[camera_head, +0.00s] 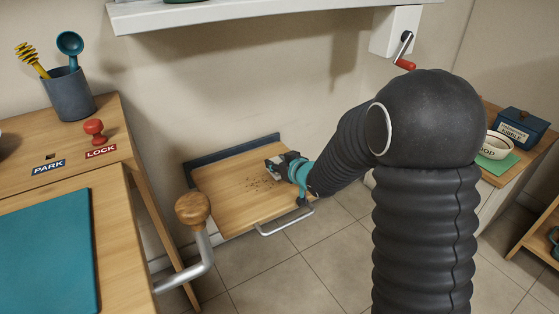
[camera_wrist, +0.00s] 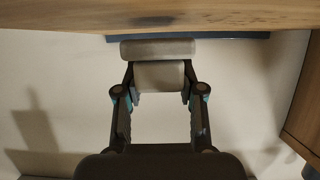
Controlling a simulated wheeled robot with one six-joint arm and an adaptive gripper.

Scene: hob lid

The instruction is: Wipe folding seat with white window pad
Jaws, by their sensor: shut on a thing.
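The folding seat (camera_head: 232,200) is a pale wooden board folded down from the wall, with dark specks (camera_head: 260,184) scattered near its middle. In the wrist view its wood (camera_wrist: 220,14) fills the top edge and carries a dark smudge (camera_wrist: 152,20). My gripper (camera_head: 283,165) is over the seat's back right part, beside the specks. It is shut on the pale grey-white window pad (camera_wrist: 158,76), which sits between the fingertips in the wrist view, close to the seat. Whether the pad touches the wood cannot be told. In the head view the pad is mostly hidden by the gripper.
A dark blue strip (camera_head: 215,153) runs along the wall behind the seat, and a metal bar (camera_head: 285,222) is at its front. A wooden-knobbed handle (camera_head: 193,210) stands left of the seat. A white shelf (camera_head: 210,14) hangs above. Tiled floor (camera_head: 285,275) lies open in front.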

